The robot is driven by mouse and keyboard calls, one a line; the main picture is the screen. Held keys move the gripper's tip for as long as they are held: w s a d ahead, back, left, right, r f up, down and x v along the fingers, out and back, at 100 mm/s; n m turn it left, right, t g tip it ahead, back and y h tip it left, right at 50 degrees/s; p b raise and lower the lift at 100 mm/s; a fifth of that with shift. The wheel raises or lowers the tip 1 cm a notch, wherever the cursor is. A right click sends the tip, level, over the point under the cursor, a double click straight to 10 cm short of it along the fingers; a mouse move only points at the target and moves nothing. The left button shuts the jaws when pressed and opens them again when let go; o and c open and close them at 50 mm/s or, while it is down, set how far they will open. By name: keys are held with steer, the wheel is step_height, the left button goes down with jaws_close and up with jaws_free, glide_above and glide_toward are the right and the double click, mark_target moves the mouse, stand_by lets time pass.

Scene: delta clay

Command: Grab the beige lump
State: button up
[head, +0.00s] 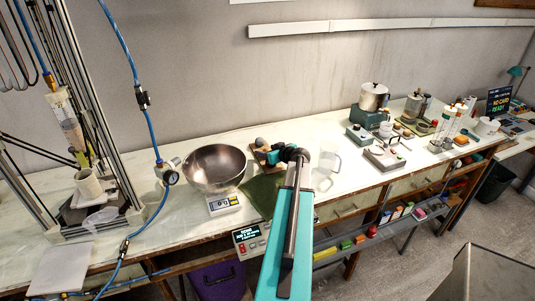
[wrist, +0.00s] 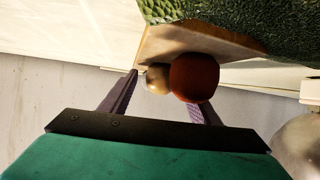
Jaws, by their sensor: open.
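The beige lump (wrist: 156,78) is small and rounded, at the edge of a wooden board (wrist: 190,42) in the wrist view. A larger red-brown ball (wrist: 195,77) sits right beside it and partly covers it. My gripper (wrist: 163,88) is open, with the lump showing between its fingers and nothing held. The ball hides the tip of the right finger. In the head view my gripper (head: 268,157) is over the board (head: 257,148), which bears a greyish lump (head: 260,142); I cannot tell whether this is the beige one.
A metal bowl (head: 215,167) on a scale (head: 224,204) stands left of my gripper. A clear beaker (head: 328,165) stands to the right. A green mat (head: 262,196) lies in front of the board. The white bench (head: 345,185) has free room right of the beaker.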

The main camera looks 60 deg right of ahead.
steer(key=c, duration=1.2)
steer(key=shift+o, duration=0.2)
steer(key=shift+r, duration=0.25)
steer(key=shift+r+b, duration=0.85)
steer(key=shift+r, duration=0.15)
steer(key=s+a+r+b, duration=0.1)
steer(key=s+a+b, duration=0.1)
steer(key=s, duration=0.3)
steer(key=s+a+b, duration=0.1)
steer(key=s+b, duration=0.1)
steer(key=s, duration=0.3)
steer(key=s+a+r+b, duration=0.1)
steer(key=s+a+b, duration=0.1)
steer(key=s, duration=0.3)
steer(key=shift+a+r, duration=0.3)
